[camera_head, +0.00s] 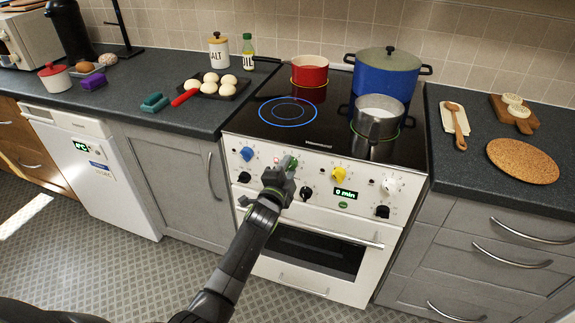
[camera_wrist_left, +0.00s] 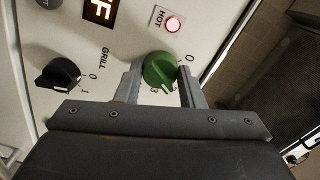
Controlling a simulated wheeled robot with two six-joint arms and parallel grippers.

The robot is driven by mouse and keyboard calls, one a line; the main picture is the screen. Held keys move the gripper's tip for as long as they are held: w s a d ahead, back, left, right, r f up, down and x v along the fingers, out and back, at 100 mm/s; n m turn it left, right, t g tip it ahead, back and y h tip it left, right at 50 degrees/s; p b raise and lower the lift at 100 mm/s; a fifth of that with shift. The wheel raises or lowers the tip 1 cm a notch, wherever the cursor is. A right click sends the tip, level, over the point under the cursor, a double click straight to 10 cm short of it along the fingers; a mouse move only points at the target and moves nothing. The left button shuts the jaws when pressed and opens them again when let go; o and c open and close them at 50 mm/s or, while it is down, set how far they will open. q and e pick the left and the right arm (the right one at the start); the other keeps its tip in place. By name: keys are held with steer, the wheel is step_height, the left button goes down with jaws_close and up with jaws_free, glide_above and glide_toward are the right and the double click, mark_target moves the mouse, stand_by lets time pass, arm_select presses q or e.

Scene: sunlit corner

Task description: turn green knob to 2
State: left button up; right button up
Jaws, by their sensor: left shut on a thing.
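The green knob (camera_head: 289,163) is on the front panel of the white stove (camera_head: 262,208), between a blue knob and a yellow knob. In the left wrist view the green knob (camera_wrist_left: 159,70) sits between the two fingers of my left gripper (camera_wrist_left: 160,78), which is shut on it. The digits 0 and 3 show beside the knob; the gripper covers part of the scale, and I cannot tell the exact setting. In the head view my left gripper (camera_head: 281,172) reaches the panel from below. My right gripper is not in view.
A black grill knob (camera_wrist_left: 58,74) and a lit red lamp (camera_wrist_left: 172,24) are near the green knob. The yellow knob (camera_head: 339,174) is to its right, the blue knob (camera_head: 247,154) to its left. A red pot (camera_head: 309,71), a blue pot (camera_head: 384,76) and a steel pot (camera_head: 377,124) stand on the cooktop.

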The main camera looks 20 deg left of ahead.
arm_select(q)
steer(key=shift+m, duration=0.5)
steer(key=o, duration=1)
